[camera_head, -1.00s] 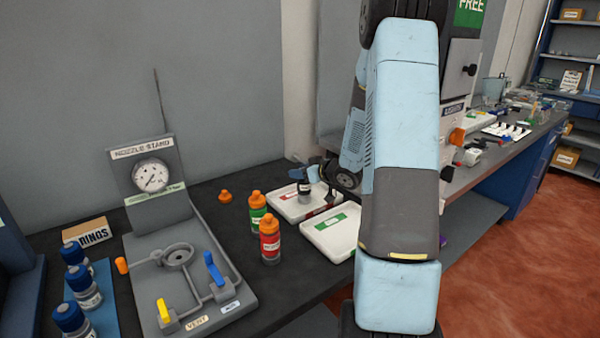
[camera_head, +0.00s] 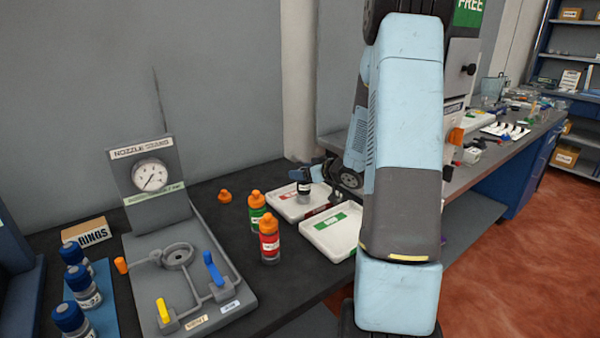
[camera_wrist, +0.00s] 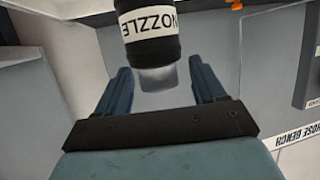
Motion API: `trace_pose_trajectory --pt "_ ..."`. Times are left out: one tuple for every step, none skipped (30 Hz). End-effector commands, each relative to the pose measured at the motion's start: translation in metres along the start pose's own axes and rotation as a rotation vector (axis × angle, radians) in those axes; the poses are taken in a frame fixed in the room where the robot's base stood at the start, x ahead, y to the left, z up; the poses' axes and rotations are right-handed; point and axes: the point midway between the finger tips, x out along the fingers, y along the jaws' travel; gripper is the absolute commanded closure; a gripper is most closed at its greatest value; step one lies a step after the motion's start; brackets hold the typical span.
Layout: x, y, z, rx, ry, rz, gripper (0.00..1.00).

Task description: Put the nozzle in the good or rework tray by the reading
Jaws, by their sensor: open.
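The nozzle (camera_head: 304,193), dark with a white label, stands upright in the white tray with a red label (camera_head: 284,206). The white tray with a green label (camera_head: 318,240) is in front and empty. My gripper (camera_head: 303,173) is open at the nozzle's upper part. In the wrist view, the nozzle (camera_wrist: 150,45) shows its label and a pale end near and partly between the spread fingers (camera_wrist: 160,80); contact cannot be told. The gauge (camera_head: 151,175) on the nozzle stand has its needle toward the lower left; its figures are too small to read.
An orange-capped green bottle (camera_head: 257,213) and red bottle (camera_head: 269,243) stand left of the trays. An orange cap (camera_head: 225,196) lies behind them. Blue-capped jars (camera_head: 83,288) and a rings box (camera_head: 86,233) are at left. My arm hides part of the bench.

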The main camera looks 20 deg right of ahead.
Motion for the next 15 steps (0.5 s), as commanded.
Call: trace_pose_trajectory --pt "-0.009 0.001 -0.001 0.0 0.001 0.004 0.31" --pt "-0.015 0.001 -0.001 -0.001 0.001 0.004 0.31" --pt "-0.022 0.001 -0.001 -0.001 0.001 0.003 0.31" --pt "-0.028 0.001 -0.001 0.0 0.002 0.004 0.31" --pt "-0.035 0.001 -0.001 0.0 0.002 0.004 0.31" --pt "-0.043 0.001 -0.001 0.0 0.001 0.005 0.31" --pt "-0.049 0.001 0.0 0.001 0.0 0.004 0.31" --pt "-0.054 0.001 0.0 -0.001 0.001 0.004 0.31" --pt "-0.062 0.001 -0.001 -0.001 0.002 0.005 0.31" --pt "-0.067 0.001 -0.001 -0.001 0.002 0.003 0.31" --pt "-0.072 0.0 -0.001 0.0 0.001 0.003 0.31" --pt "-0.078 0.0 0.0 0.001 0.001 0.003 0.31" --pt "-0.082 0.001 -0.001 0.0 0.001 0.003 0.31" --pt "-0.086 0.001 -0.001 -0.001 0.001 0.004 0.31" --pt "-0.09 0.001 -0.001 0.0 0.001 0.003 0.31"
